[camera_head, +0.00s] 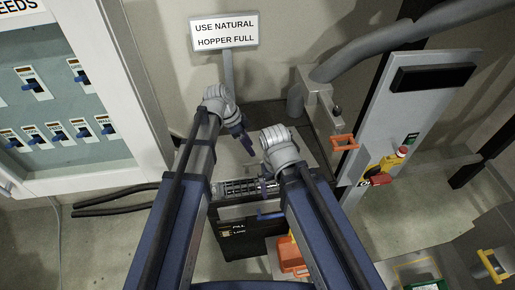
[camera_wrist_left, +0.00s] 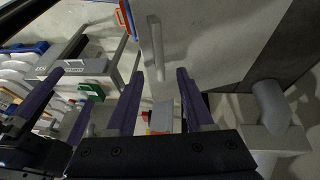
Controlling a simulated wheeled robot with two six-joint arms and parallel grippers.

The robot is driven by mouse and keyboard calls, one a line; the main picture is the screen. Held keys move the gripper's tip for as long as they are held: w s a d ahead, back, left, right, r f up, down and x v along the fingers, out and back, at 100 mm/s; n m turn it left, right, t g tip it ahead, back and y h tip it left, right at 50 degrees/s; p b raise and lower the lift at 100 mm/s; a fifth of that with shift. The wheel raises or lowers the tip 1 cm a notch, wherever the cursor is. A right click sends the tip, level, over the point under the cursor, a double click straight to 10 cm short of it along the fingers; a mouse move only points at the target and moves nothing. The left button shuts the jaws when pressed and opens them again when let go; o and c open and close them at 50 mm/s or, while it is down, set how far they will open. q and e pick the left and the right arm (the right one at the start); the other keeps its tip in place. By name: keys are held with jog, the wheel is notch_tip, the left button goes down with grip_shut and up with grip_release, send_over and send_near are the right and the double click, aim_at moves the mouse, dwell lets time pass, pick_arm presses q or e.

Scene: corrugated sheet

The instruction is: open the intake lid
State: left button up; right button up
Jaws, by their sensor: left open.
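A grey fitting with a spout (camera_head: 320,105) carries an orange handle (camera_head: 343,142), to the right of both grippers. I cannot tell for sure which part is the intake lid. My left gripper (camera_head: 245,140) is raised above the dark box, with empty space around its fingers. In the left wrist view its two purple fingers (camera_wrist_left: 160,100) are spread with nothing between them. My right gripper (camera_head: 267,184) is lower, over the top of the black box (camera_head: 235,240). Its purple fingers (camera_wrist_left: 58,108) show apart at the left of the wrist view.
A sign on a post (camera_head: 224,32) reads "USE NATURAL HOPPER FULL". A switch panel (camera_head: 60,110) stands left. A grey cabinet (camera_head: 400,115) with a red button (camera_head: 402,151) stands right, beside a thick grey pipe (camera_head: 375,50). An orange object (camera_head: 290,254) is below.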

pick_arm(q)
jog(key=b+x, duration=0.6)
jog(key=shift+d+f, duration=0.2)
jog(key=shift+f, duration=0.05)
jog(key=shift+d+f+b, duration=0.3)
jog(key=shift+f+b, duration=0.15)
jog(key=shift+b, duration=0.2)
jog(key=shift+r, duration=0.1)
grip_shut()
dwell(1.0)
